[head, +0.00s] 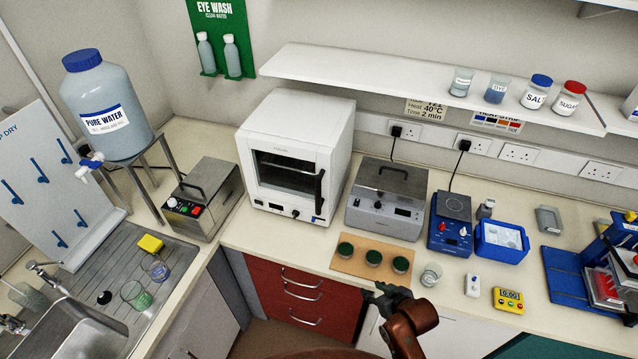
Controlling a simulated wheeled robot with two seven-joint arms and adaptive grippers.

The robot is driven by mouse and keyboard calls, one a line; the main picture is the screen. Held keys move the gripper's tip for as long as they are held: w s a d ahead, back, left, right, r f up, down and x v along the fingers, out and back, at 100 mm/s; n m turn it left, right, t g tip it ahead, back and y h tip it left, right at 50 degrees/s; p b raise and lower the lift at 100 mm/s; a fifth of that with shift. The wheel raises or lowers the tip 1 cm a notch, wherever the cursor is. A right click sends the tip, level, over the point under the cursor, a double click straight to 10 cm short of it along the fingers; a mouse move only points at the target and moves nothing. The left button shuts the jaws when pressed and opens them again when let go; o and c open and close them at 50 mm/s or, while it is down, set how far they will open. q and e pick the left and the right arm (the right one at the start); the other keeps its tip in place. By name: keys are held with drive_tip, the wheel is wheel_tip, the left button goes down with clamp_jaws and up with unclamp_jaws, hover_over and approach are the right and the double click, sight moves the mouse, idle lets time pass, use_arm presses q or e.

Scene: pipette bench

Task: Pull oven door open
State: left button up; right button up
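The oven (345,130) is a white box on the bench, left of the picture's middle. Its door (262,191) has a dark window with racks behind it and looks closed. A black vertical handle (319,190) is on the door's right side. My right gripper (383,293) is at the front edge of the bench, below and to the right of the oven, well apart from the handle. It is small and dark here, and I cannot make out whether its fingers are apart. My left gripper is not in view.
A cork mat with three dark green-topped round items (373,257) lies before the oven's right side, near a small glass beaker (431,274). A metal lidded bath (388,198) stands right of the oven, another box (203,198) left. A white shelf (420,88) hangs above.

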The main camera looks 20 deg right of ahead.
drive_tip(key=w+a+r+n+t+y, duration=0.1)
drive_tip(key=w+a+r+t+y, duration=0.15)
drive_tip(key=w+r, duration=0.45)
drive_tip(key=w+a+r+n+t+y, duration=0.1)
drive_tip(key=w+a+r+t, duration=0.2)
drive_tip(key=w+r, duration=0.45)
drive_tip(key=t+y, duration=0.2)
drive_tip(key=t, duration=0.1)
approach(320, 190)
drive_tip(key=x, duration=0.4)
drive_tip(key=p+x, duration=0.1)
drive_tip(key=x, duration=0.4)
drive_tip(key=shift+w+r+p, duration=0.15)
drive_tip(key=shift+w+p, duration=0.15)
drive_tip(key=shift+p, duration=0.1)
drive_tip(key=shift+w+a, duration=0.3)
drive_tip(key=shift+w, duration=0.3)
drive_tip(key=shift+c, duration=0.3)
clamp_jaws()
